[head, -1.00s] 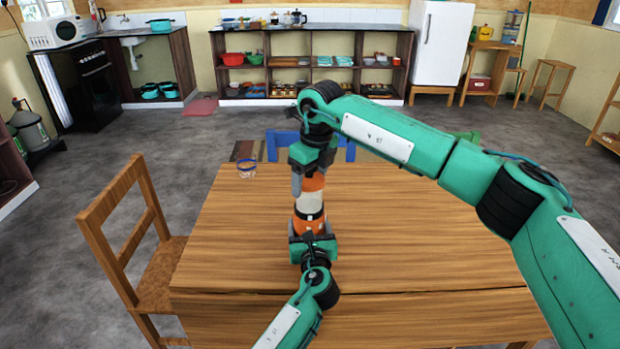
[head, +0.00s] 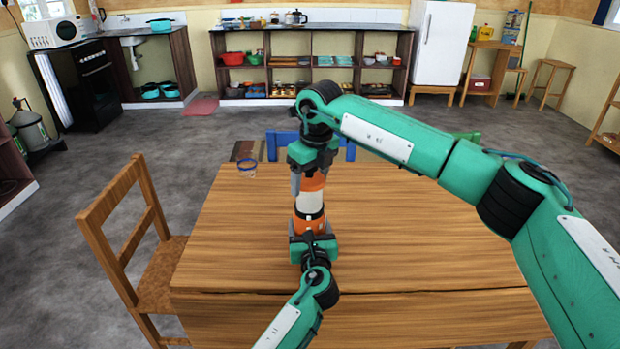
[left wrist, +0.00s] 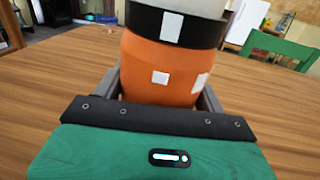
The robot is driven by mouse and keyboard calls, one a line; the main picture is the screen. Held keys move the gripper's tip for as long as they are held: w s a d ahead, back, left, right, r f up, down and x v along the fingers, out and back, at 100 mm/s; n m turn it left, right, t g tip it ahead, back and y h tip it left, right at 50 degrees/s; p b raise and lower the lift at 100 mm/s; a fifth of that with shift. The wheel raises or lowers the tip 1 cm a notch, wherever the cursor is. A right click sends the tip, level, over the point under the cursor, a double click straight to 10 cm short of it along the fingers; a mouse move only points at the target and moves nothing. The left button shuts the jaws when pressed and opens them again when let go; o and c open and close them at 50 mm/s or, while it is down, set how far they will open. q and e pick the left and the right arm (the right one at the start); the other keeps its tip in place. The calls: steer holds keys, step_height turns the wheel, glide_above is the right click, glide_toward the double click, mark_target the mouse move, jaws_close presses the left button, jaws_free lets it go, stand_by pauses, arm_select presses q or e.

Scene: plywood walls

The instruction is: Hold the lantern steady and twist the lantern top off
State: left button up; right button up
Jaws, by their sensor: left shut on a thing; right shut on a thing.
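The lantern stands upright on the wooden table, with an orange base (head: 309,224), a pale middle (head: 309,201) and an orange top (head: 313,181). My left gripper (head: 310,236) is shut on the orange base from the near side. In the left wrist view the base (left wrist: 158,72) sits between the two fingers, with a black band (left wrist: 176,25) above it. My right gripper (head: 308,178) comes down from above and is shut on the lantern top, partly hiding it. Whether the top is still joined to the pale middle is hard to tell.
The wooden table (head: 420,230) is otherwise bare. A wooden chair (head: 135,240) is at the left, a blue chair (head: 283,143) behind the table and a green chair (left wrist: 290,52) at the right.

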arm_select(q)
steer(key=shift+f, duration=0.1)
arm_select(e)
steer(key=o, duration=1.1)
steer(key=shift+r, duration=0.1)
steer(key=r, duration=0.4)
steer(key=s+r, duration=0.1)
steer(key=r, duration=0.3)
steer(key=d+r, duration=0.1)
steer(key=r, duration=0.2)
steer(key=shift+s+d+r, duration=0.1)
steer(key=shift+s+r, duration=0.05)
steer(key=shift+r, duration=0.25)
arm_select(q)
steer(key=o, duration=1.1)
